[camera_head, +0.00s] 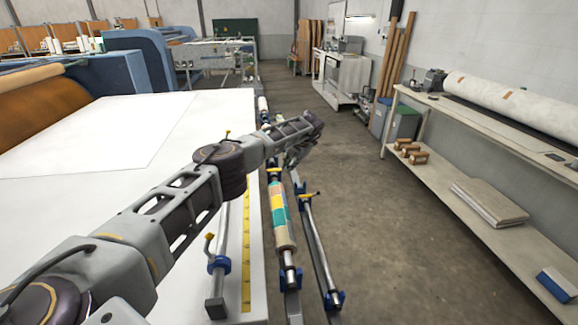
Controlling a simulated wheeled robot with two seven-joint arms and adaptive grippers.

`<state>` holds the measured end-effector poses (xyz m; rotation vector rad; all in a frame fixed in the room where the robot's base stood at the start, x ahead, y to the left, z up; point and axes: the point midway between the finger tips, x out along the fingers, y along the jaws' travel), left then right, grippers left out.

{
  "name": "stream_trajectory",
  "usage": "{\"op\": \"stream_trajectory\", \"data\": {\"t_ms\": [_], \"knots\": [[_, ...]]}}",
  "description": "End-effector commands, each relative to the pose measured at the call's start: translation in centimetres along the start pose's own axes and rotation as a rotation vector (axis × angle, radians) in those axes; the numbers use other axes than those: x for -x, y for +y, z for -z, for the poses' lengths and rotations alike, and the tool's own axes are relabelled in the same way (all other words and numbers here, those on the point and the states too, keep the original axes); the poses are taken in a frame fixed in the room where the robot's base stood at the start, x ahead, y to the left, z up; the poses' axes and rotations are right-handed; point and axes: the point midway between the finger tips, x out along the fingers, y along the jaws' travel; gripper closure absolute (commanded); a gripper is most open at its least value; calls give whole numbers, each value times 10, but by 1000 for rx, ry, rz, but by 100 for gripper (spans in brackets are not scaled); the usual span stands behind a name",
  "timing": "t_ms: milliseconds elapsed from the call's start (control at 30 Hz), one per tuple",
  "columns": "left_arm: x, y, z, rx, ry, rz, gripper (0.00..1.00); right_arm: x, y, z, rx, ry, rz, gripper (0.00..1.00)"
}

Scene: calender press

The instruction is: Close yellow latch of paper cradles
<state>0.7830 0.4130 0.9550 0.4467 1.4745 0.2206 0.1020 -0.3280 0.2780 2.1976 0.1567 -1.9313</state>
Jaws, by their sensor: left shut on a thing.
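My left arm reaches across the white table, and its left gripper (291,160) points down over the paper cradles beside the table edge. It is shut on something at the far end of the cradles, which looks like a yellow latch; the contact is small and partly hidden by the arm. A patterned paper roll (280,215) lies in the nearer cradle. A yellow latch (274,170) shows at the roll's far end. Another yellow latch (309,195) stands on the bare bar (318,243) to the right. My right gripper is not in view.
The white table (110,225) fills the left, with a bar with blue clamps (220,264) along its edge. A shelf bench (470,190) with rolls and boxes stands along the right wall. The concrete floor (390,240) between is clear.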

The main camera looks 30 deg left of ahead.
Motion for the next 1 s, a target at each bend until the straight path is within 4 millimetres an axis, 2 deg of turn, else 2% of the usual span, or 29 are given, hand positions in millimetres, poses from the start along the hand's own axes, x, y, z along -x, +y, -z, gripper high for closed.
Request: {"op": "stream_trajectory", "data": {"t_ms": [33, 400, 433, 633, 1000], "knots": [[-13, -20, 1, -22, 3, 21, 100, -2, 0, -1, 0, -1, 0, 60], [-13, -21, 1, -23, 3, 21, 100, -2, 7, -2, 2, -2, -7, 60], [-13, -21, 1, -23, 3, 21, 83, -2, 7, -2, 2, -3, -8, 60], [-13, -20, 1, -21, 4, 21, 59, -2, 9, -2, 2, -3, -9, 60], [-14, -17, 3, -15, 9, 20, 59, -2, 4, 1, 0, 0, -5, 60]]}}
